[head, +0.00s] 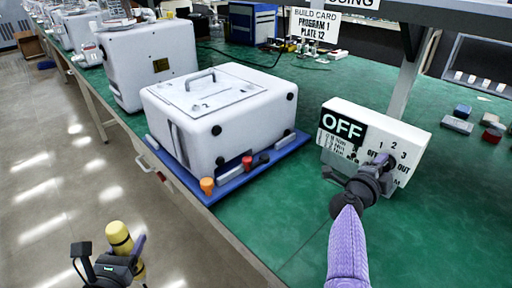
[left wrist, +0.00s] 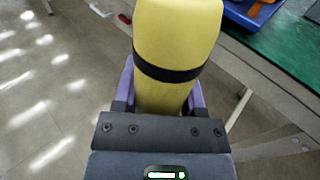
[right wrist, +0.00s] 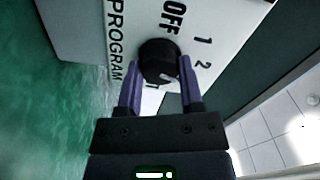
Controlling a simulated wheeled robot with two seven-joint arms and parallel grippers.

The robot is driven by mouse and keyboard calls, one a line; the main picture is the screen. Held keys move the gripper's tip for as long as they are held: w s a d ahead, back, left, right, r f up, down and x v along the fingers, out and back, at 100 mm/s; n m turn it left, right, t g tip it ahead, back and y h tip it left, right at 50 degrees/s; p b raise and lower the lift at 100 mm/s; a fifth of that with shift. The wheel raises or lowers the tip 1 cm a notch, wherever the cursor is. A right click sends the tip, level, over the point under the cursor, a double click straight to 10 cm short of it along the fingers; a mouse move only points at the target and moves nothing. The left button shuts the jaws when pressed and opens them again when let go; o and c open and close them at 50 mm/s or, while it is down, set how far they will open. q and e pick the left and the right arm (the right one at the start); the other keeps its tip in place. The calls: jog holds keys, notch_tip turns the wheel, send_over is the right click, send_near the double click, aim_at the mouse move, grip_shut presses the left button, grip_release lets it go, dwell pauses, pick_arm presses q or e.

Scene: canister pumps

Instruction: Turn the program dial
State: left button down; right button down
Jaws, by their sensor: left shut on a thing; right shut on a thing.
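The program dial (right wrist: 158,62) is a round black knob on the front of a white control box (head: 410,138), with OFF, 1 and 2 printed around it. In the head view the box also shows a black OFF display (head: 343,129). My right gripper (right wrist: 160,85) is shut on the dial, one purple finger on each side; in the head view my right gripper (head: 376,176) hides most of the dial. My left gripper (head: 125,258) is shut on a yellow cylinder with a black band (left wrist: 175,50), held over the floor left of the bench.
A white canister pump (head: 225,110) with a top handle stands on a blue tray (head: 285,151) left of the box. A build card (head: 318,24) reads program 1, plate 12. Small blocks (head: 457,125) lie right of the box. The green bench (head: 270,215) is clear in front.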

pick_arm(q)
jog(key=shift+f, duration=0.35)
jog(key=shift+f+b, duration=0.4)
jog(key=shift+b, duration=0.2)
jog(key=shift+f+b, duration=0.45)
jog(key=shift+f, duration=0.15)
jog(key=shift+f+b, duration=0.5)
jog(key=shift+f, duration=0.1)
pick_arm(e)
jog(key=shift+f+m, duration=0.1)
jog(key=shift+m, duration=7.2)
jog(key=shift+c, duration=1.2)
grip_release()
